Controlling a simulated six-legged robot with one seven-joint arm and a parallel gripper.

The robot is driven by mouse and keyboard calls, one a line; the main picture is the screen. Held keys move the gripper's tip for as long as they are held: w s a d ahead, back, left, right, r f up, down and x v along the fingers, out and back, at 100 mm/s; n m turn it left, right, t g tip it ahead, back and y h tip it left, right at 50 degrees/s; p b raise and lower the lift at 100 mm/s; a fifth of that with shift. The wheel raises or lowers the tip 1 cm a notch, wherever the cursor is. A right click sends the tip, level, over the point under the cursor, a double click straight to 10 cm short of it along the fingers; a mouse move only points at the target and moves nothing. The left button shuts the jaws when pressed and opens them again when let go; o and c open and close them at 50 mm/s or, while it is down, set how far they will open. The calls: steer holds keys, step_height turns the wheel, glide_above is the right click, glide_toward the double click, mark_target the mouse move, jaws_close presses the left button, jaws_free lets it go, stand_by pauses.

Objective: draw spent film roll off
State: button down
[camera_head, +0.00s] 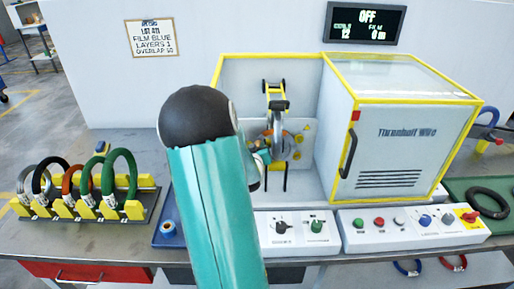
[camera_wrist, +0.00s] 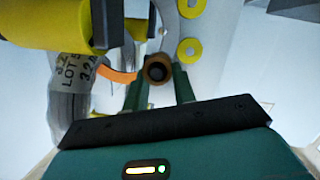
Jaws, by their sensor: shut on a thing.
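The spent film roll (camera_wrist: 157,69) shows end-on in the wrist view as a brown core with a dark centre. It sits between the two green fingers of my gripper (camera_wrist: 160,82), which is shut on it. Whether the roll is still on its spindle cannot be told. In the head view my teal arm reaches into the open left bay of the wrapping machine (camera_head: 388,80) and hides much of the gripper. The machine's ring (camera_head: 280,146) stands beside the gripper there.
A yellow rack (camera_head: 130,209) with several coils stands at left. A blue tray (camera_head: 160,238) holds a small blue roll (camera_head: 169,228). Control boxes (camera_head: 410,229) line the front. A yellow part (camera_wrist: 55,25) and a labelled grey coil (camera_wrist: 75,95) are close by. The display (camera_head: 364,23) reads OFF.

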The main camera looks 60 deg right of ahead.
steer(key=s+a, duration=0.3)
steer(key=a, duration=0.2)
steer(key=shift+a, duration=0.35)
stand_by(1.1)
steer(key=shift+r, duration=0.15)
